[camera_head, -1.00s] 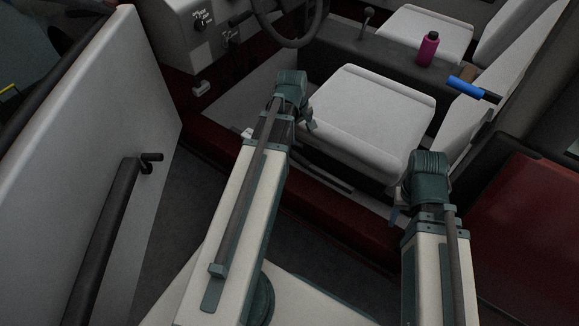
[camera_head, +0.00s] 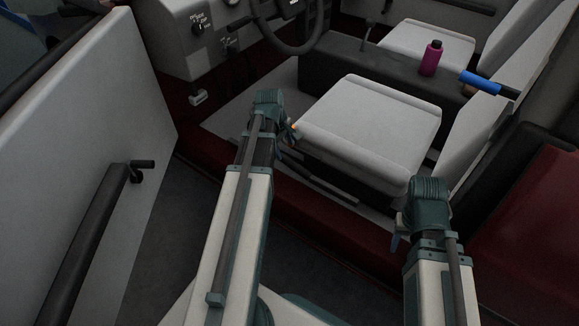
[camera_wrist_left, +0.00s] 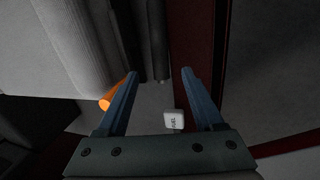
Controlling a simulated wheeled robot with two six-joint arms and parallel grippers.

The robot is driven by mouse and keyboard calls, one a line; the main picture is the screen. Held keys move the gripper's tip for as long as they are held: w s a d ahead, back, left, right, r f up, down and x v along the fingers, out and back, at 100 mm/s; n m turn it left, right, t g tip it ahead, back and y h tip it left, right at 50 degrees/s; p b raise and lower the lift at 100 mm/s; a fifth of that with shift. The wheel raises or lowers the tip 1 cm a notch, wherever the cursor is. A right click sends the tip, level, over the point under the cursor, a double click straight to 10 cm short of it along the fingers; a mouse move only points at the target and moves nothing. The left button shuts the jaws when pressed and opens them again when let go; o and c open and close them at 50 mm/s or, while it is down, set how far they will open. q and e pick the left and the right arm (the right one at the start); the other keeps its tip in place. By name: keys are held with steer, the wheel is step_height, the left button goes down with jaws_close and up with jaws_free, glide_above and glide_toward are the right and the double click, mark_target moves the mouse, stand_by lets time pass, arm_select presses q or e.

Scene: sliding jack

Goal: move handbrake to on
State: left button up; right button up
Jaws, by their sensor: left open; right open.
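An orange-tipped handle (camera_head: 294,126) shows as a small spot at the left gripper, low beside the near seat. In the left wrist view the orange handle (camera_wrist_left: 108,102) lies just outside the left-hand finger; I cannot tell whether they touch. I cannot tell for sure that it is the handbrake; no label shows on it. My left gripper (camera_wrist_left: 159,73) is open, with nothing gripped between its fingers; it also shows in the head view (camera_head: 288,136), partly hidden by its wrist. My right gripper (camera_head: 397,228) is mostly hidden by its wrist, in front of the near seat's right side.
The near seat (camera_head: 370,125) stands right of my left gripper. A white FUEL lever (camera_wrist_left: 174,118) shows beyond the fingers. The steering wheel (camera_head: 290,45) is above. The open door (camera_head: 90,120) bounds the left.

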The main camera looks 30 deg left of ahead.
mark_target(289, 160)
arm_select(q)
steer(key=b+x, duration=0.9)
steer(key=x, duration=0.2)
steer(key=shift+b, duration=0.3)
jaws_close()
steer(key=shift+r, duration=0.1)
stand_by(0.8)
